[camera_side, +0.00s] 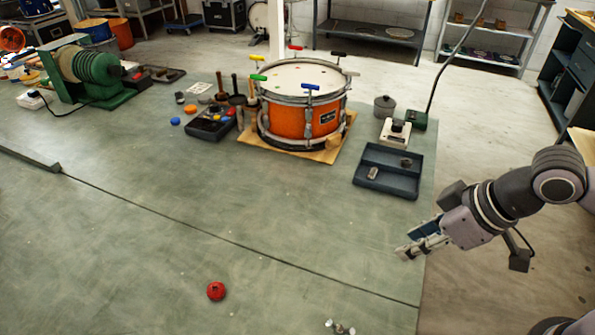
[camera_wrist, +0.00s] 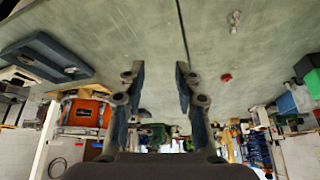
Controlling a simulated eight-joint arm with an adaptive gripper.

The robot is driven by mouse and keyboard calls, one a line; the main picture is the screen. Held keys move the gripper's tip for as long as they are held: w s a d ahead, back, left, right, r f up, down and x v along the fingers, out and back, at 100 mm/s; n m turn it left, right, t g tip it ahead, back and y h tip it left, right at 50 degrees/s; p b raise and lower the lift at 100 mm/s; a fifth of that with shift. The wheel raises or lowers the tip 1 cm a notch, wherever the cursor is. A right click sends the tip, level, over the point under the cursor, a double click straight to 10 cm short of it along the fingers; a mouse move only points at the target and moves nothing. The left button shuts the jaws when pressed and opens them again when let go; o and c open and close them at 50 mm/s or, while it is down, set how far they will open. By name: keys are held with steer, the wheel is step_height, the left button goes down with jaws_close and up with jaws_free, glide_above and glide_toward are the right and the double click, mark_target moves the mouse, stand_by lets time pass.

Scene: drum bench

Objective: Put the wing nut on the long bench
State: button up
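A silver winged piece that looks like the wing nut (camera_side: 341,328) lies on the near green surface at the bottom edge of the side view, partly cut off. It also shows in the wrist view (camera_wrist: 235,18) at upper right. My gripper (camera_side: 407,250) is above the right end of the green work surface, apart from the piece. In the wrist view its two fingers (camera_wrist: 160,70) are spread with nothing between them. The green bench top (camera_side: 150,215) has a dark seam running along it; I cannot tell which part is called the long bench.
A red knob (camera_side: 216,291) lies on the near surface. Beyond the seam stand a blue-grey tray (camera_side: 372,187) holding small metal parts, an orange drum (camera_side: 293,121) on a board, and a green machine (camera_side: 95,75). The middle of the surface is clear.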

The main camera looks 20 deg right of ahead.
steer(key=w+d+r+m+t+h, duration=0.1)
steer(key=d+m, duration=0.4)
steer(key=d, duration=1.1)
steer(key=w+t+h, duration=0.1)
steer(key=w, duration=0.1)
steer(key=shift+w+d+h, duration=0.15)
steer(key=shift+w+h, duration=0.15)
steer(key=shift+w, duration=0.1)
